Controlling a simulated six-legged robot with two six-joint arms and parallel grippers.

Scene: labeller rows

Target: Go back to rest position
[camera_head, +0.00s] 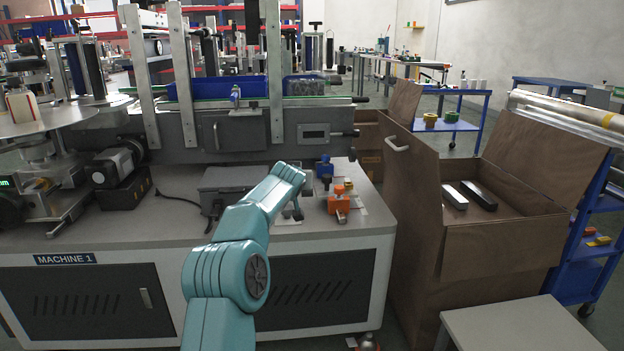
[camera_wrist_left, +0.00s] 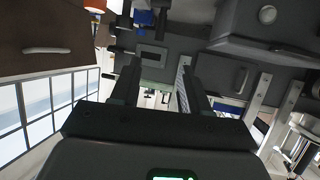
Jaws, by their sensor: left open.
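My teal left arm reaches up from the bottom middle of the head view, over the front of the machine table. Its grey gripper (camera_head: 293,210) is small there and partly hidden behind the last arm link, just left of an orange holder (camera_head: 340,203). In the left wrist view my left gripper (camera_wrist_left: 157,80) has its two dark fingers spread apart, with nothing between them. My right arm and gripper do not show in either view.
The machine table (camera_head: 105,228) bears a grey box (camera_head: 235,184), a blue holder (camera_head: 324,168) and a black motor unit (camera_head: 122,165). A pale table (camera_head: 525,325) is at the lower right.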

